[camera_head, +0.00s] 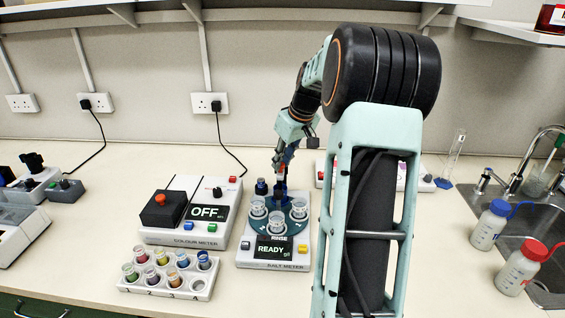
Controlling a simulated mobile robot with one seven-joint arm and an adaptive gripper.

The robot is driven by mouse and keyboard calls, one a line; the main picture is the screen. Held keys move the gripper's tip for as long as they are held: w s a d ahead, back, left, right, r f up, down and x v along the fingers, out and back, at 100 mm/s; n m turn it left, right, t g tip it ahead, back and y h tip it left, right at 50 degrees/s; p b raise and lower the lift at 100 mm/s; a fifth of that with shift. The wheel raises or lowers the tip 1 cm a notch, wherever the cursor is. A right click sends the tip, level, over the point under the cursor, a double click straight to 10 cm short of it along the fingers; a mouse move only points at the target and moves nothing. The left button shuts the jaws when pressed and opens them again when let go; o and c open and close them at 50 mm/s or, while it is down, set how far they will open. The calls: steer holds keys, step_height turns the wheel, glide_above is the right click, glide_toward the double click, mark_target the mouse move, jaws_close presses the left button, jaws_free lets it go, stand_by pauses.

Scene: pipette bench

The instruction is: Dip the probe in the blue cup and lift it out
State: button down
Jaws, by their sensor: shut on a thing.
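The salt meter (272,266) stands in the middle of the bench, its screen reading "READY". A teal round holder on it carries several clear cups, with "RINSE" marked below the front cup (277,222). My gripper (280,172) is above the back of this holder, shut on a slim dark-blue thing that appears to be the probe (281,187). Its lower end is hidden or too small to make out. I cannot tell which cup is the blue one, or whether the probe is inside a cup. A small dark-blue piece (261,187) stands just left of the gripper.
The colour meter (190,210), reading "OFF", stands left of the salt meter. A white rack (167,286) of coloured vials lies in front of it. My arm covers the bench right of centre. Wash bottles (490,228) and a sink (530,213) are at the right.

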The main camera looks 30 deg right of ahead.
step_height(320, 180, up, 4)
steer(key=shift+r+p, duration=0.15)
steer(key=shift+p, duration=0.65)
steer(key=shift+w, duration=0.1)
steer(key=c, duration=2.1)
jaws_free()
steer(key=shift+o, duration=0.3)
steer(key=v, duration=1.2)
